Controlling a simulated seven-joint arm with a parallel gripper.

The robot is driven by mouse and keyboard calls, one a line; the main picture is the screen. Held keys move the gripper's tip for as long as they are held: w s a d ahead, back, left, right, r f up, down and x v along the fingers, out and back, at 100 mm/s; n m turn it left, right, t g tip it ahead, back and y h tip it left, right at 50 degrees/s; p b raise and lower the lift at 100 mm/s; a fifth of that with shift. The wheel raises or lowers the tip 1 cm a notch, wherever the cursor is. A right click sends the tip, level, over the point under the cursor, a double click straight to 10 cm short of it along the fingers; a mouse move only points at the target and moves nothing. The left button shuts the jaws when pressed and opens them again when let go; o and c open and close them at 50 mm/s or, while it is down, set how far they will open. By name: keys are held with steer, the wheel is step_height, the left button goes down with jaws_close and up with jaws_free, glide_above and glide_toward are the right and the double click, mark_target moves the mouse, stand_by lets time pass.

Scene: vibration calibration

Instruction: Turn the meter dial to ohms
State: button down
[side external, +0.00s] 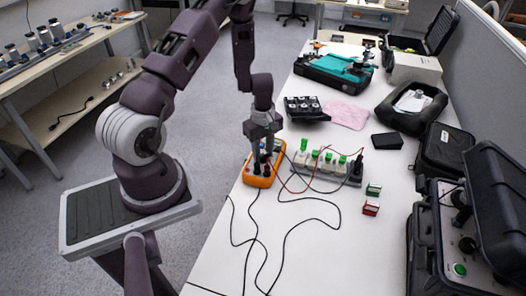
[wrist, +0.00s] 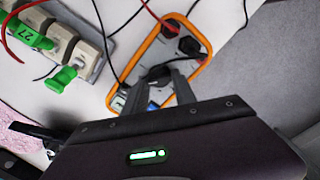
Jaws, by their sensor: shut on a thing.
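The meter (side external: 258,180) is an orange-rimmed handheld unit lying on the white table near its left edge. It also shows in the wrist view (wrist: 122,87), with black plugs and red and black leads at its far end. My gripper (side external: 264,158) points down over the meter. In the wrist view my gripper (wrist: 163,82) has its fingers close together on the dark dial (wrist: 160,72), at the middle of the meter. The fingers and wrist hide most of the dial and part of the meter's face, so the dial's setting cannot be read.
A row of connector blocks with green tags (side external: 325,163) stands right of the meter. Black leads (side external: 310,222) loop over the front table. Small green (side external: 373,189) and red (side external: 370,208) boxes lie farther right. Open black cases (side external: 480,225) line the right side.

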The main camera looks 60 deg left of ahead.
stand_by(0.3)
steer(key=c, duration=1)
jaws_free()
steer(key=shift+r, duration=0.1)
step_height(320, 180, up, 7)
